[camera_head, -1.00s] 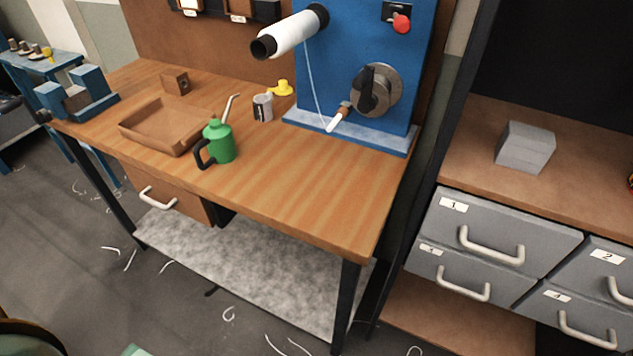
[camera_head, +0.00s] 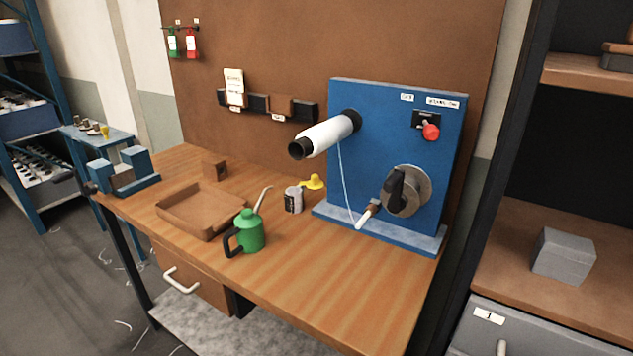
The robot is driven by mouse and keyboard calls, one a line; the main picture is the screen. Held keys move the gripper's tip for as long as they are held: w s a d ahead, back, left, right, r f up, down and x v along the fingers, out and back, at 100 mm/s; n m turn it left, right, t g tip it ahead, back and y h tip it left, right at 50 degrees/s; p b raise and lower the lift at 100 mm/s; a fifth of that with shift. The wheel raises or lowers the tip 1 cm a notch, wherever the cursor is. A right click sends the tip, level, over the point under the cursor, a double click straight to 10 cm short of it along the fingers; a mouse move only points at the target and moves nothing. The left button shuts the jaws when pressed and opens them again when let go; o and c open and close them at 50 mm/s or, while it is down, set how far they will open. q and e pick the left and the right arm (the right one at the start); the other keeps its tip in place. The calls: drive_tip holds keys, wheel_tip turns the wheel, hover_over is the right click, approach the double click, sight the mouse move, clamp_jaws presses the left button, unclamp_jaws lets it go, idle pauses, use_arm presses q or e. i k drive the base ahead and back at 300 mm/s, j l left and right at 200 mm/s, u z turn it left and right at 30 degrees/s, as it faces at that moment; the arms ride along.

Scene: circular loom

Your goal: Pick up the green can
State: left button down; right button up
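The green can (camera_head: 250,232) stands upright on the wooden workbench (camera_head: 310,290), near its front edge. It has a black handle on its left and a thin pale spout rising to the upper right. Neither of my grippers shows in the head view.
A brown tray (camera_head: 172,208) lies just left of the can. A grey tin (camera_head: 293,199) and a yellow item (camera_head: 313,182) stand behind it. The blue machine (camera_head: 385,130) with a crank (camera_head: 369,213) is at the right. The bench front right of the can is clear.

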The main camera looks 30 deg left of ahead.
sight(248, 231)
drive_tip(key=u, duration=1.3)
